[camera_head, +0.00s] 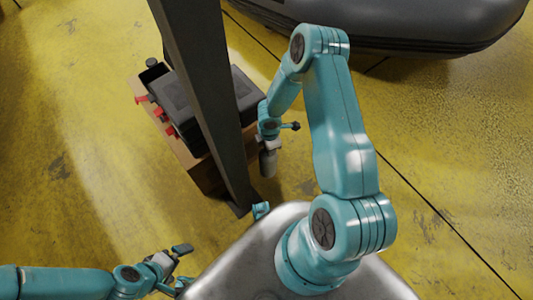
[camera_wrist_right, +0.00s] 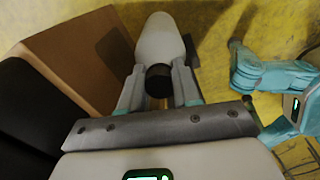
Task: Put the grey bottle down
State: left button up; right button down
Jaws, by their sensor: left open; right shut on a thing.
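The grey bottle (camera_head: 268,164) hangs below my right gripper (camera_head: 268,142), beside the right side of a brown box. In the right wrist view the pale grey bottle (camera_wrist_right: 160,42) points away from the camera, its dark cap (camera_wrist_right: 158,79) between the fingers of my right gripper (camera_wrist_right: 158,92). That gripper is shut on the bottle's cap end. I cannot tell whether the bottle's far end touches the floor. My left gripper (camera_head: 181,266) is open and empty at the lower left, away from the bottle.
The brown box (camera_head: 205,172) carries a dark case (camera_head: 236,84) and red-handled items (camera_head: 160,112). A dark post (camera_head: 205,80) stands in front of it. A grey inflatable boat (camera_head: 400,28) lies at the upper right. The yellow floor (camera_head: 450,130) is clear at right.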

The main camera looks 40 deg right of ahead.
notch_tip(320, 180, down, 11)
jog(key=b, duration=0.2)
jog(key=shift+r+b, duration=0.15)
jog(key=shift+b, duration=0.25)
jog(key=shift+f, duration=0.2)
jog(key=c, duration=0.8)
grip_release()
jog(key=shift+r, duration=0.1)
